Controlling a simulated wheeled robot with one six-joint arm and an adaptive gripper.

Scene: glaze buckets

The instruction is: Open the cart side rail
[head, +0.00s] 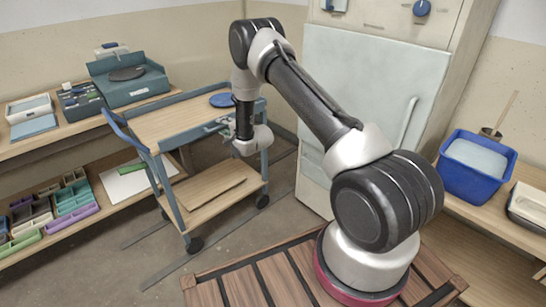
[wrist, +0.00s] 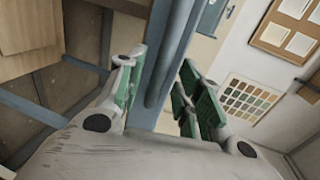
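The cart (head: 175,118) has a blue frame, a wooden top and a wooden lower shelf, and stands left of my arm in the head view. A blue side rail (head: 190,137) runs along its near top edge. My gripper (head: 222,124) is at the right part of that edge. In the wrist view a blue bar (wrist: 165,50) of the cart passes between the two green-padded fingers of my gripper (wrist: 164,62). The fingers are apart, and I see no clear grip on the bar. Any latch on the rail is hidden or too small to tell.
A blue disc (head: 222,100) lies on the cart top's far right corner. A workbench (head: 60,135) with trays stands at the left. A pale cabinet (head: 370,80) stands behind my arm. A blue bucket (head: 470,185) sits on a right-hand bench. Floor is free in front of the cart.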

